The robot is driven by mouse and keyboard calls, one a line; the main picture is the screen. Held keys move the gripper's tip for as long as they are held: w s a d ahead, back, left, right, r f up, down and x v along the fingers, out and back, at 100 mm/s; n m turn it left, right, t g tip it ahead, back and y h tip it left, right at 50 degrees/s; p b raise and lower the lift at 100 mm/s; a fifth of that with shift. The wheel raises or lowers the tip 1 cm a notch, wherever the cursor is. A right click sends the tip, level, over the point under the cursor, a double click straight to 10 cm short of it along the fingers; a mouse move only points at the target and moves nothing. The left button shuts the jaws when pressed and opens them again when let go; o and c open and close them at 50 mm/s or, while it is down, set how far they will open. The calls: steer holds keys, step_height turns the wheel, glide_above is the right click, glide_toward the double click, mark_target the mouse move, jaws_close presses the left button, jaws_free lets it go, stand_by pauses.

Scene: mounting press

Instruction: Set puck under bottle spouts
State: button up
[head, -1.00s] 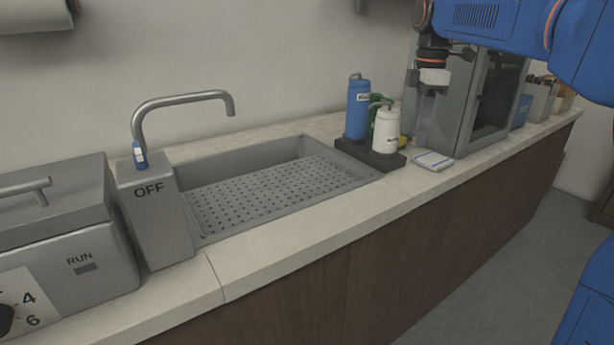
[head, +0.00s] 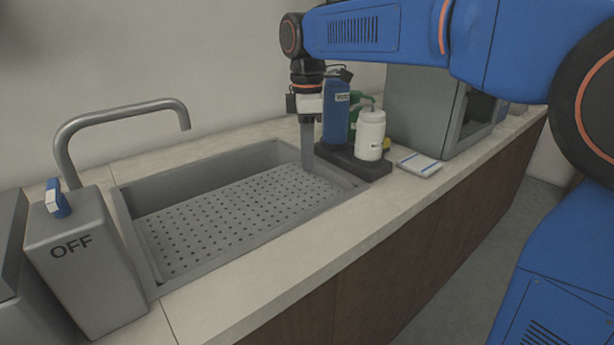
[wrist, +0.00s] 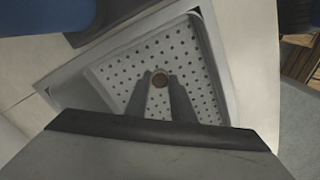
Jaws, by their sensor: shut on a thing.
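My gripper (head: 307,150) points down over the right end of the sink, just left of the bottles. In the wrist view its fingers (wrist: 160,88) are shut on a small round brown puck (wrist: 160,78) above the perforated tray. The puck cannot be made out in the head view. A blue bottle (head: 336,118), a white bottle (head: 370,136) and a green bottle (head: 355,104), partly hidden, stand upright in a dark rack (head: 350,165) at the sink's right end. The spouts are small and partly hidden by my arm.
The sink (head: 205,179) has a perforated tray (head: 225,215) and a curved tap (head: 120,112). A grey box marked OFF (head: 80,265), with a blue lever (head: 57,198), stands at its left. A white pad (head: 419,165) and a grey cabinet (head: 425,110) are right of the rack.

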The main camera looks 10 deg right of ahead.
mark_target(307, 188)
steer(key=shift+f, duration=2.8)
steer(key=shift+d+f, duration=0.1)
steer(key=o, duration=1)
step_height(307, 188, up, 12)
steer(key=shift+r, duration=0.15)
